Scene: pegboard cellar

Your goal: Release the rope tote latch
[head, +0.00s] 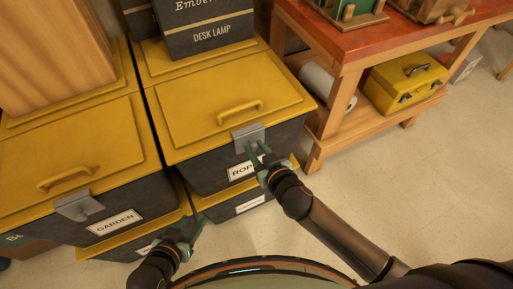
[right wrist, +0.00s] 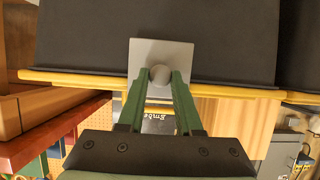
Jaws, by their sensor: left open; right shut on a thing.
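The rope tote (head: 207,167) is dark grey with a yellow lid (head: 200,103). Its label (head: 238,171) is partly covered by my right gripper. A grey latch (head: 242,133) sits at the front edge of the lid; the right wrist view shows its plate (right wrist: 145,55) with a round knob (right wrist: 160,74). My right gripper (head: 255,152) is shut on the knob, with one green finger on each side of it. The lid is down. My left gripper (head: 188,232) is open and empty, low in front of the totes.
The garden tote (head: 60,210) stands to the left, its lid down, with a wooden box (head: 55,50) behind its handle. Dark desk lamp box (head: 207,32) stands on the rope tote's back. A red-topped workbench (head: 350,45) with a yellow toolbox (head: 405,84) is right.

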